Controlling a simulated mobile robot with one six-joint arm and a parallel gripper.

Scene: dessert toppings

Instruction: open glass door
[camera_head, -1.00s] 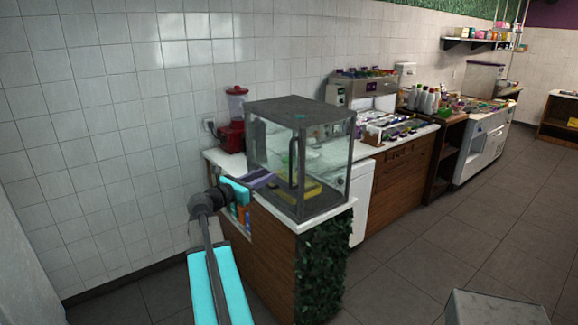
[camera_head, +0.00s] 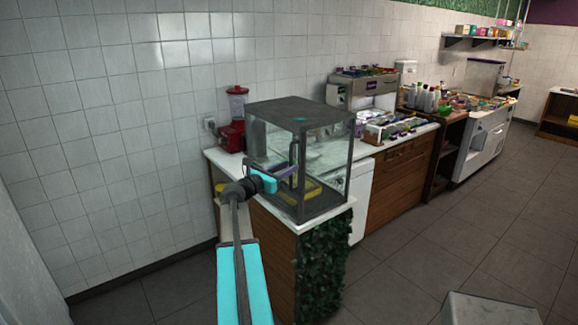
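A glass display case (camera_head: 328,150) with a dark frame and dark top stands on the left end of the counter. Its glass door (camera_head: 267,142) is on the near left side and looks closed. A dark vertical handle (camera_head: 294,160) stands at that door's right part. A yellow item (camera_head: 310,190) shows inside the case, partly hidden.
A red blender (camera_head: 233,130) stands behind the case by the tiled wall. Green foliage (camera_head: 322,268) covers the counter's end below the case. A topping counter (camera_head: 400,127) runs to the right. The floor (camera_head: 430,240) at the right is mostly clear.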

